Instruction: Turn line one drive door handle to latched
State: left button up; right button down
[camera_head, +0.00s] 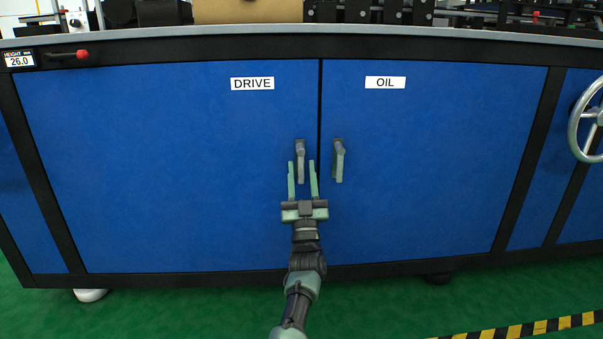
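The blue drive door (150,150) carries the label DRIVE (252,83) and looks closed. Its handle (300,147) is a small grey lever near the door's right edge, and it hangs about straight down. My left gripper (302,168) points up at the handle, with its two green fingers apart on either side of the handle's lower part. I cannot tell whether the fingers touch it. My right gripper is not in view.
The oil door (430,160) is to the right, with a similar handle (339,160) close by my gripper. A handwheel (588,120) is at the far right. Green floor lies below, with a striped tape (540,327) at lower right.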

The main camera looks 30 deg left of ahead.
pick_arm(q)
jog(key=shift+s+d+f+p, duration=0.2)
jog(key=shift+p, duration=0.1)
jog(key=p+v, duration=0.3)
jog(key=v, duration=0.4)
